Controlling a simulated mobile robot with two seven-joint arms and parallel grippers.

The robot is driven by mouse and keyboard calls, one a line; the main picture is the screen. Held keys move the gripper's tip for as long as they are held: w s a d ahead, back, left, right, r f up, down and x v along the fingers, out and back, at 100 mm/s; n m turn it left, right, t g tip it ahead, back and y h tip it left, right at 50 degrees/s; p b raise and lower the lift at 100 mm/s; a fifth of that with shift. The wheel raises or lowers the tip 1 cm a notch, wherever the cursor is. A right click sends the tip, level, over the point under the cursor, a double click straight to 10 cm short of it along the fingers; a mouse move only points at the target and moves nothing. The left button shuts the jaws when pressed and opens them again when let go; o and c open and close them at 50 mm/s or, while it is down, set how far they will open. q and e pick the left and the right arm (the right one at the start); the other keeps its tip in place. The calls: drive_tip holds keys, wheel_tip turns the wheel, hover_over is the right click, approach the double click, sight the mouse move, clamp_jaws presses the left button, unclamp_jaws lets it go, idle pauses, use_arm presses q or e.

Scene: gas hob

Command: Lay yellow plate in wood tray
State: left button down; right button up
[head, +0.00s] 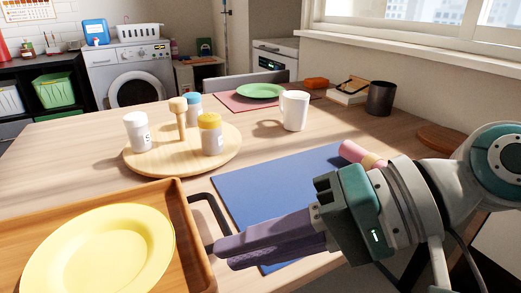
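The yellow plate (98,254) lies face up inside the wood tray (196,238) at the lower left in the head view. The tray's lower and left parts are cut off by the picture edge. My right gripper (224,254) is to the right of the plate, its purple fingers pointing left with the tips near the tray's black handle (205,200). The tips are apart from the plate, and no object shows in them. The fingers overlap from this angle, so their opening is unclear. My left gripper is out of view.
A blue placemat (275,185) lies partly under my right gripper. Behind are a round board (222,160) with shakers and a wooden grinder, a white mug (294,110), a green plate (261,91) on a red mat, and a dark cup (381,98). Bare table lies at left.

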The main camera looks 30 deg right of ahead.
drive_tip(key=s+f+n+g+h, duration=0.2)
drive_tip(key=s+f+n+h, duration=0.25)
drive_tip(key=s+n, duration=0.2)
drive_tip(key=s+d+f+g+h, duration=0.1)
drive_tip(key=s+d+f+h, duration=0.1)
drive_tip(key=s+d+h, duration=0.4)
drive_tip(key=shift+s+d+n, duration=0.15)
drive_tip(key=shift+d+n, duration=0.2)
drive_tip(key=shift+d, duration=0.65)
